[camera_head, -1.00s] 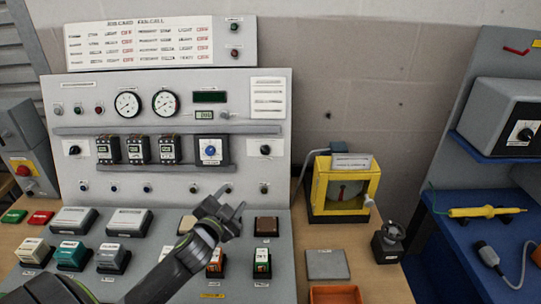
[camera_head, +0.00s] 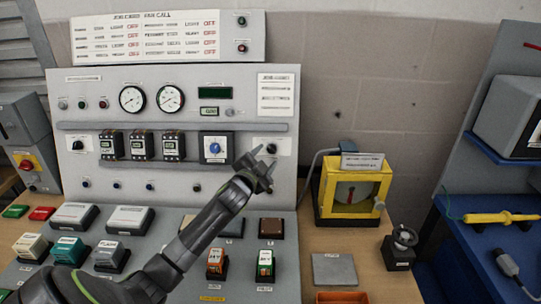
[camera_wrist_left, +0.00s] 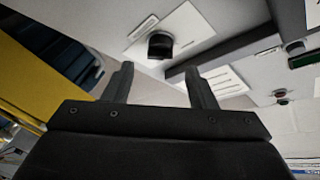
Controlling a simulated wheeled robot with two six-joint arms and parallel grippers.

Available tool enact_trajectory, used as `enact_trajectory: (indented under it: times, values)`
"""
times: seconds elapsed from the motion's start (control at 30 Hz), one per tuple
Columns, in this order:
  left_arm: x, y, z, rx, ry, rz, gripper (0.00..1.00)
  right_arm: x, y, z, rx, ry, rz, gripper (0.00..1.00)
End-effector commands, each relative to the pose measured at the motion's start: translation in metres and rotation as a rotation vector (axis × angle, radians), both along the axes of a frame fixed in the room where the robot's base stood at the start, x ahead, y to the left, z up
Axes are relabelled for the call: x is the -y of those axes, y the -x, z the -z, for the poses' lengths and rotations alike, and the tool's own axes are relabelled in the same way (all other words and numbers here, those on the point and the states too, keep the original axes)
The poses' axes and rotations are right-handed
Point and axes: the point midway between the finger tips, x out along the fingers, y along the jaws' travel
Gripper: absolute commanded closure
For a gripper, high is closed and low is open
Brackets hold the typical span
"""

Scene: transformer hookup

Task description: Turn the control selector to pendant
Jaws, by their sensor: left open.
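A black rotary knob (camera_head: 272,147) on a white plate sits at the right end of the grey control panel (camera_head: 180,90); its label is too small to read. The knob (camera_wrist_left: 160,46) also shows in the left wrist view, beyond and between the fingertips. My left gripper (camera_head: 264,161) is open and empty, just in front of and slightly below this knob, apart from it as far as I can tell. Its two fingers (camera_wrist_left: 160,70) stand apart in the left wrist view. My right gripper is not in view.
A blue knob (camera_head: 215,148) and several black modules (camera_head: 142,146) line the panel left of the gripper. A yellow meter box (camera_head: 353,189) stands to the right. Several blocks and switches sit on the sloped desk below. The wall right of the panel is bare.

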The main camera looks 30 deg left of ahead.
Motion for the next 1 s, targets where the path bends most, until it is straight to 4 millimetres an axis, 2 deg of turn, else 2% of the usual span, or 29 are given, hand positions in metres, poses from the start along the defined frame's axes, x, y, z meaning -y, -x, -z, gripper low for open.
enact_trajectory:
  times: [0.1, 0.3, 0.7, 1.0]
  values:
    - [-0.003, -0.020, 0.002, 0.002, 0.001, 0.000, 0.49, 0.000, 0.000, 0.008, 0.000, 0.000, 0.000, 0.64]
    - [-0.006, -0.038, 0.001, -0.001, 0.001, -0.001, 0.49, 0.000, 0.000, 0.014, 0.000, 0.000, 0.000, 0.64]
    - [-0.007, -0.043, 0.000, 0.000, 0.000, 0.000, 0.50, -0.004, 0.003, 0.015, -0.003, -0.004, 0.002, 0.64]
    - [-0.007, -0.043, 0.000, 0.000, 0.000, 0.000, 0.89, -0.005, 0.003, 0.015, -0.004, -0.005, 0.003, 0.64]
